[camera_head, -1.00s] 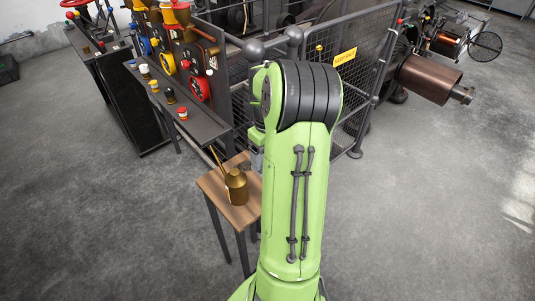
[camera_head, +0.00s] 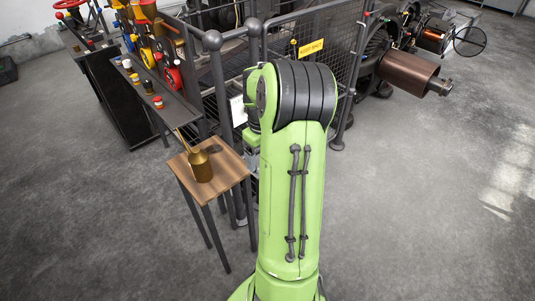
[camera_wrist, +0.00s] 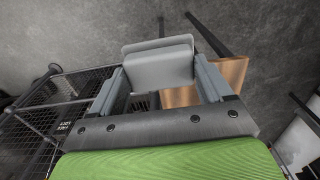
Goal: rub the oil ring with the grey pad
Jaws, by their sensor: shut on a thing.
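In the wrist view, my gripper (camera_wrist: 160,75) is shut on the grey pad (camera_wrist: 158,62), a light grey block held between its two fingers. Beyond the pad is part of a small wooden table (camera_wrist: 232,74). In the head view my green arm hides the gripper and pad. The table (camera_head: 227,174) stands left of my arm, with a brass oil can (camera_head: 200,166) upright on it. A small dark mark (camera_head: 214,149) shows on the table top behind the can; I cannot tell whether it is the oil ring or a shadow. No contact between pad and table can be made out.
A mesh guard fence (camera_head: 315,85) with a yellow sign (camera_head: 311,48) stands behind my arm. A copper-coloured roller (camera_head: 408,73) juts out at right. The floor on the right is clear.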

